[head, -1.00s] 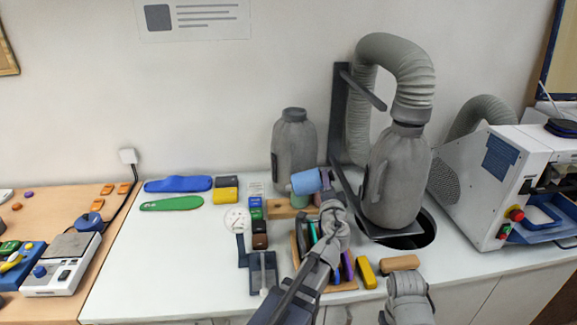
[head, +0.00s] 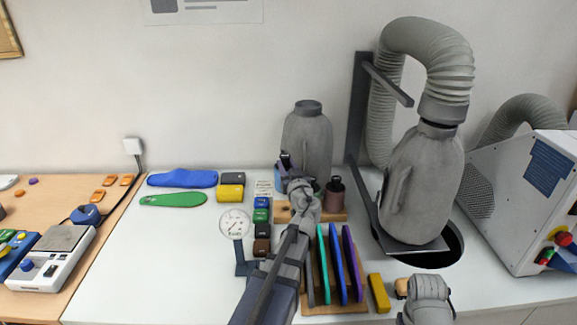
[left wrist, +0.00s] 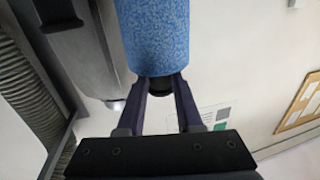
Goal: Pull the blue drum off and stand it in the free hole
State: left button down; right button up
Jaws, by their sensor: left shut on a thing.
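The blue drum (left wrist: 157,35) fills the top middle of the left wrist view, with a speckled blue surface. My left gripper (left wrist: 166,92) is shut on the dark stub at the drum's near end. In the head view my left gripper (head: 287,163) is in front of the grey bottle-shaped canister, and the drum is mostly hidden behind my wrist. The wooden block (head: 335,215) stands behind the rack, with a dark brown drum (head: 334,193) upright on its right.
A rack of coloured upright sheets (head: 336,308) stands in front of the block. A large canister (head: 418,190) with a hose stands to the right, by a round opening. A dial gauge (head: 236,223) and small blocks lie left. My right wrist shows at the bottom right.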

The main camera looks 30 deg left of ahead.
pick_arm(q)
jog(key=shift+f, duration=0.1)
notch_tip(320, 180, down, 5)
jog(key=b, duration=0.5)
jog(key=shift+f+b, duration=0.2)
jog(key=shift+b, duration=0.1)
jog(key=shift+s+d+r, duration=0.1)
jog(key=shift+d, duration=0.1)
jog(key=shift+f+b, duration=1.55)
jog(key=shift+f, duration=0.15)
dwell(2.0)
jog(key=c, duration=0.5)
grip_release()
jog(key=shift+o, duration=0.4)
